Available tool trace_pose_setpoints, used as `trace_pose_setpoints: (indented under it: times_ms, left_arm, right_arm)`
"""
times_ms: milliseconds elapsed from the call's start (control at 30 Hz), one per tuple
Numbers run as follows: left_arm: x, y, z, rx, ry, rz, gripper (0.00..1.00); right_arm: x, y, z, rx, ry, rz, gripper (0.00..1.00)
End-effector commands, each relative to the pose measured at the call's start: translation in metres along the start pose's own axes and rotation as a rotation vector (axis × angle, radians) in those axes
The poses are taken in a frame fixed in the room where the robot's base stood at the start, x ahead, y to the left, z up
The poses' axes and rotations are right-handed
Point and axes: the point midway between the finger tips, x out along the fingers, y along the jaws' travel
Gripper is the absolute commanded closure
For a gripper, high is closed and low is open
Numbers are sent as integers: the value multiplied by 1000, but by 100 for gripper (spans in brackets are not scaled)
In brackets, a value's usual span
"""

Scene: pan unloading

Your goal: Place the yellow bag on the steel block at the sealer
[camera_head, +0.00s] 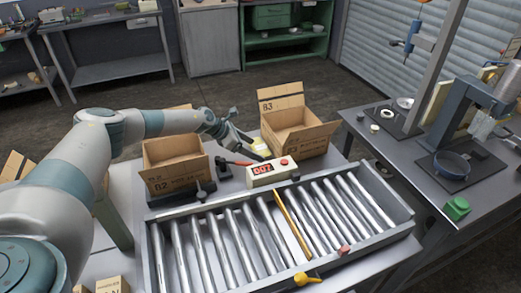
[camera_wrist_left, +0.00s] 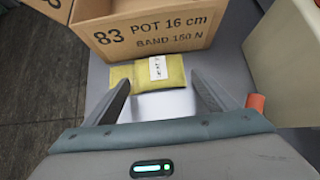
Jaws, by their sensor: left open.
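The yellow bag (camera_wrist_left: 133,75), with a pale printed label, lies flat in front of the box marked 83 in the left wrist view. In the head view a small patch of the yellow bag (camera_head: 261,149) shows beside my left gripper (camera_head: 238,141). My left gripper is open, and in the wrist view its fingertips (camera_wrist_left: 160,82) are at the near edge of the bag, one towards each side. The sealer (camera_head: 265,173) is a pale box with a red display and a red button. I cannot clearly make out the steel block.
Open cartons B2 (camera_head: 172,170) and 83 (camera_head: 298,130) stand either side of my left gripper. A red-handled lever (camera_head: 236,162) is close to the gripper. The roller conveyor (camera_head: 335,243) fills the front.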

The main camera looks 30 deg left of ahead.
Motion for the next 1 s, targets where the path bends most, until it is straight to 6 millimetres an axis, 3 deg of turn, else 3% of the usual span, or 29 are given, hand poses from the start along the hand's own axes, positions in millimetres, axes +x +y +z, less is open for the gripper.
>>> trace_pose_setpoints:
  times_ms: [300, 367, 500, 600, 1000]
  left_arm:
    - [0, 0, 0, 0, 0, 0, 21]
    - [0, 0, 0, 0, 0, 0, 33]
    - [0, 0, 0, 0, 0, 0, 66]
    - [-1, 0, 1, 0, -1, 1, 72]
    - [-8, 1, 8, 2, -3, 1, 72]
  right_arm:
    - [0, 2, 1, -1, -1, 2, 69]
    - [0, 3, 1, -1, -1, 3, 69]
    - [0, 3, 1, -1, -1, 3, 69]
    - [0, 3, 1, -1, -1, 3, 69]
    - [2, 3, 1, -1, -1, 3, 69]
